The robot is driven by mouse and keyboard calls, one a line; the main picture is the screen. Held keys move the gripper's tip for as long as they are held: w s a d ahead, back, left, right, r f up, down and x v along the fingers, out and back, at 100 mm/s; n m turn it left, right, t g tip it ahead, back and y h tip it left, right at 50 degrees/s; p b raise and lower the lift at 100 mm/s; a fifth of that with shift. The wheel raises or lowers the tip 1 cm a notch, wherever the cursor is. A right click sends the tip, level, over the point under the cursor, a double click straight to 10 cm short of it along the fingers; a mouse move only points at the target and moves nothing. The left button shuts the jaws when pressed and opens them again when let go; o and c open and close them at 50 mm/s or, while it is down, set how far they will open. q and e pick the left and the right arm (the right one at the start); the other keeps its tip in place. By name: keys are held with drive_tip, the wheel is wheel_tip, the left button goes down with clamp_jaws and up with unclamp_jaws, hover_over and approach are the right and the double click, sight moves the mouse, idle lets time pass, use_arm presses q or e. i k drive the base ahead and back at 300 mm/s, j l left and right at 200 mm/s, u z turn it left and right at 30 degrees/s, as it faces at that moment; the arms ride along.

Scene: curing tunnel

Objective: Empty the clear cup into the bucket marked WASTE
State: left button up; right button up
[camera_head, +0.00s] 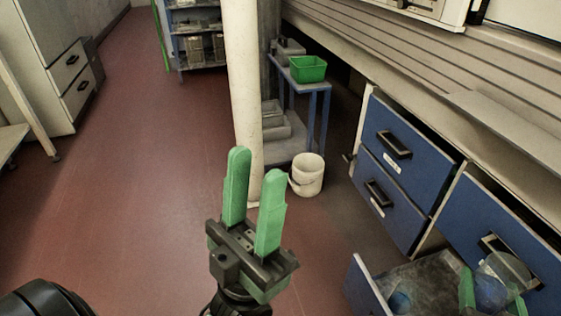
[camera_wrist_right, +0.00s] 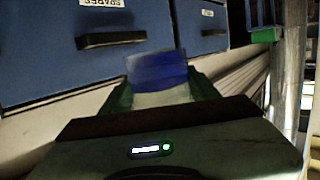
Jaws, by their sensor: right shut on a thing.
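My left gripper (camera_head: 256,160) is open and empty, its two green fingers pointing up in the middle of the head view. My right gripper (camera_head: 493,298) is at the lower right, shut on a see-through cup (camera_head: 507,268), beside the blue drawers. In the right wrist view the cup (camera_wrist_right: 157,72) is between the green fingers and looks blue in its upper part; I cannot tell whether this is its contents. A white bucket (camera_head: 307,176) stands upright on the floor beyond my left gripper, well away from the cup. No marking is readable on it.
An open drawer (camera_head: 358,281) at the lower right holds a blue round thing (camera_head: 400,301). Blue drawers (camera_head: 408,150) line the right side. A blue trolley (camera_head: 318,88) with a green bin (camera_head: 308,69) and a pale column (camera_head: 243,80) stand near the bucket. The red floor is clear on the left.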

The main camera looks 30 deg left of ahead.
sight(307, 167)
drive_tip(key=i+j+u, duration=0.8)
drive_tip(key=i, duration=0.2)
drive_tip(key=i+j, duration=0.15)
drive_tip(key=i, duration=0.3)
drive_tip(key=i+j, duration=0.1)
drive_tip(key=i, duration=0.3)
